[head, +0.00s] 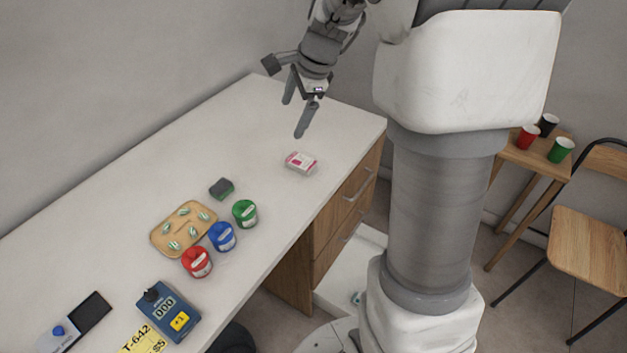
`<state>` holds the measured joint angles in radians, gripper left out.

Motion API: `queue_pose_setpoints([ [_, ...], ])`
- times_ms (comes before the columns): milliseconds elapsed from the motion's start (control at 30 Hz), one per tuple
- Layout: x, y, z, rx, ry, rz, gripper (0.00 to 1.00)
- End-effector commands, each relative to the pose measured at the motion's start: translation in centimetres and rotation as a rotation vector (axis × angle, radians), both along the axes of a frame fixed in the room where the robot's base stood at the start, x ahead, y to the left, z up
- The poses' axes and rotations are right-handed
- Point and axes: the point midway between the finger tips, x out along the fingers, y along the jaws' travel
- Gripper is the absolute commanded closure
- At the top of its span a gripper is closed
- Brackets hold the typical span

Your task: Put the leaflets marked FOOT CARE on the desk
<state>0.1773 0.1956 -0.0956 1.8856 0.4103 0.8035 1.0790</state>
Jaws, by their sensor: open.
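A small white and pink item (300,162) lies flat near the right edge of the white-topped desk (252,128). It may be a stack of leaflets or a packet; its print is too small to read. I cannot make out the words FOOT CARE anywhere. My gripper (293,119) points down with its two fingers apart and nothing between them. In the picture it is just above and left of the white and pink item, apart from it.
Red (198,262), blue (222,237) and green (245,213) tubs stand beside a tan tray (156,237) of striped sweets. A dark sponge (222,188), a blue counter device (169,311) and a yellow label (141,342) are also there. Cups stand on a side table (537,161) by a chair (588,243).

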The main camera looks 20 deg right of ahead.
Motion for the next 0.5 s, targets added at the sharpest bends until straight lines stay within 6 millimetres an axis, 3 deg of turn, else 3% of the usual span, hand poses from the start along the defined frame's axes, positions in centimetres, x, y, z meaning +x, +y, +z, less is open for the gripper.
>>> queue_pose_setpoints([
  [33,-1.4,0.8,1.3,-0.034,-0.024,0.075,0.04],
  [200,-5.9,3.0,4.0,-0.157,-0.085,0.335,0.04],
  [500,-14.2,5.8,6.7,-0.399,-0.18,0.789,0.04],
])
